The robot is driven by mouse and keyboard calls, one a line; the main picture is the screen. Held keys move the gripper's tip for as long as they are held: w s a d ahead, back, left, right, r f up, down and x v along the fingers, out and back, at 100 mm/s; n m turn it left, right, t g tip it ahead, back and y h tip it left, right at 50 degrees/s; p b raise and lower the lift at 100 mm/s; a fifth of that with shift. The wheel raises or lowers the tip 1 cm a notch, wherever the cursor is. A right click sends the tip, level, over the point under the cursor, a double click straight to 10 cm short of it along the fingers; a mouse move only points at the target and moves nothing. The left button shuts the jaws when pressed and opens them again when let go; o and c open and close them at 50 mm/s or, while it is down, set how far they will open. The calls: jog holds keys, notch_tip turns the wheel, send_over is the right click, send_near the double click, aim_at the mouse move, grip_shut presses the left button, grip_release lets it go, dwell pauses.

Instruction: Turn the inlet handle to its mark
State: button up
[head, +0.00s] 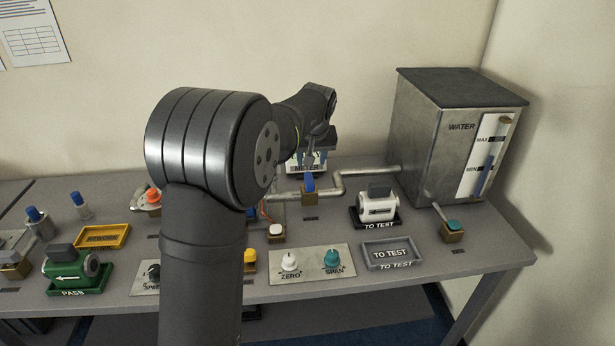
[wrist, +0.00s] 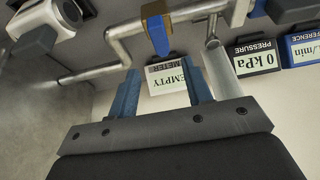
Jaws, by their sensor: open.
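A blue handle (head: 308,182) sits on a brass valve (head: 309,198) in the pipe from the water tank; I take it for the inlet handle, but its label is too small to read. In the wrist view the blue handle (wrist: 157,36) points across the pipe, beyond my fingertips and roughly in line with the gap between them. I cannot make out a mark. My gripper (wrist: 162,82) is open and empty, its two blue fingers apart and not touching the handle. In the head view my gripper (head: 312,150) is above and behind the valve, its fingertips partly hidden.
A pressure display (wrist: 254,57) is to the right. The water tank (head: 440,130) stands at the right back. A white meter (head: 378,207) sits right of the valve. A ZERO and SPAN panel (head: 312,263) lies in front.

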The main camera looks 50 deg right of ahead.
aim_at(309, 178)
jog(key=x, duration=1)
jog(key=c, duration=1)
